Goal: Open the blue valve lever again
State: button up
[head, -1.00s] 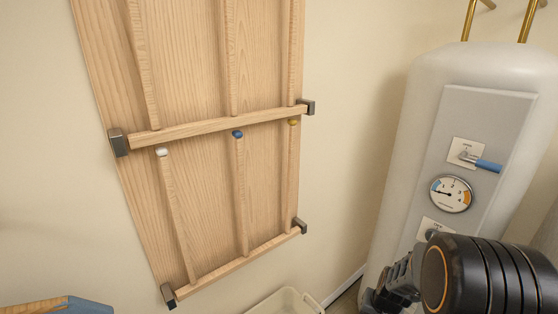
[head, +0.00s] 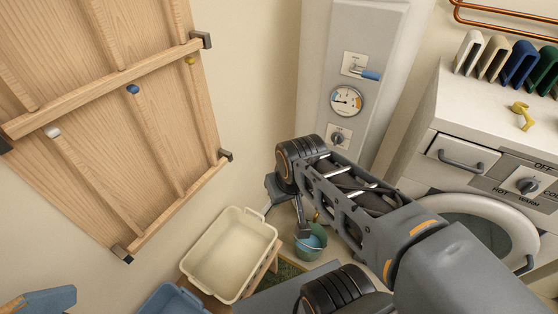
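The blue valve lever (head: 371,75) sits on a pale plate near the top of the grey panel on the white tank. Its handle points right, roughly level with a slight downward tilt. A round gauge (head: 346,100) is below it, and a dark knob (head: 338,138) on another plate is below the gauge. My gripper (head: 286,212) hangs down at the end of my arm, below and left of the panel and apart from the lever. Its two dark fingers look spread with nothing between them.
A wooden rack (head: 110,110) hangs on the left wall. A cream tub (head: 230,255), a blue bin (head: 172,300) and a green bucket (head: 311,243) stand below. A white washer (head: 490,120) stands right, with a yellow object (head: 523,115) and several coloured holders on top.

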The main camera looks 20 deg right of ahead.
aim_at(370, 75)
jog(key=z, duration=0.7)
jog(key=k, duration=1.85)
jog(key=u, duration=0.65)
jog(key=i, duration=0.45)
jog(key=u, duration=0.05)
